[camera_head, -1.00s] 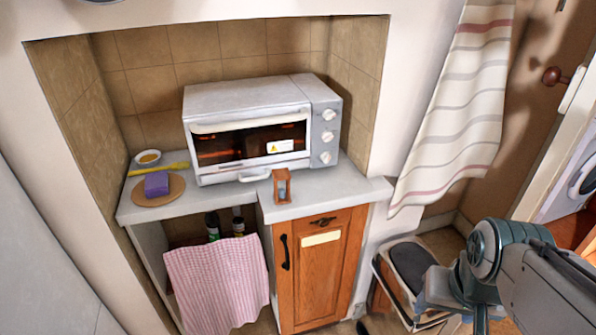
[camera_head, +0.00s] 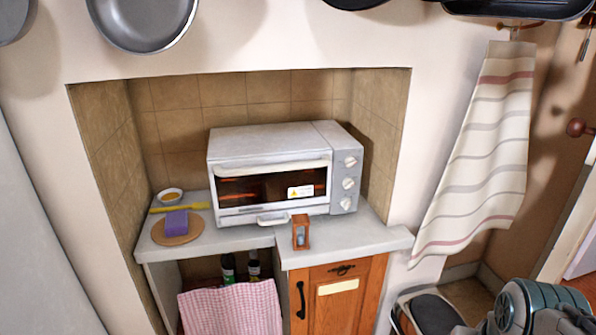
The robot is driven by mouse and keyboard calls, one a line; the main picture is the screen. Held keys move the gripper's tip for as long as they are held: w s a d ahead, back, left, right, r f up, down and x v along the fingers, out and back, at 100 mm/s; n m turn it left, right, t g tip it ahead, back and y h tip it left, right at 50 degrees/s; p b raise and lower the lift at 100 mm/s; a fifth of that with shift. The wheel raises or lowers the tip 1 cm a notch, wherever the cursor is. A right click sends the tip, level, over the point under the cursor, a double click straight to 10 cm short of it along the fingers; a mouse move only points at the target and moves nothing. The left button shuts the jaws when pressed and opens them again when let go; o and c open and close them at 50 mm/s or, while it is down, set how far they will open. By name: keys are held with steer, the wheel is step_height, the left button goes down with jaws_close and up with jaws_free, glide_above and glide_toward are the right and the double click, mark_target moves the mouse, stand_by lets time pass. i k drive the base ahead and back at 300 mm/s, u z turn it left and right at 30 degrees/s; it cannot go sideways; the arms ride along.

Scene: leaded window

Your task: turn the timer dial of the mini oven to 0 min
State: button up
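The mini oven (camera_head: 262,142) stands on the grey counter in the tiled alcove, its glass door shut and orange heating bars glowing inside. Its right-hand panel carries three round knobs in a column: a top knob (camera_head: 350,162), a middle knob (camera_head: 348,183) and a bottom knob (camera_head: 346,203). The knobs' markings are too small to read, so I cannot tell which is the timer dial or where it points. Part of my arm shows at the bottom right, well apart from the oven. My gripper is out of the picture.
A small wooden sand timer (camera_head: 301,232) stands on the counter (camera_head: 345,238) before the oven. A round board (camera_head: 166,238) with a purple block, a yellow utensil and a small bowl (camera_head: 170,194) lie left. A striped towel (camera_head: 480,150) hangs right. Pans hang above.

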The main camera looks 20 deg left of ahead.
mark_target(345, 202)
steer(key=z, duration=0.05)
steer(key=k, duration=0.65)
steer(key=u, duration=0.7)
steer(key=i, duration=1.05)
steer(key=z, duration=0.2)
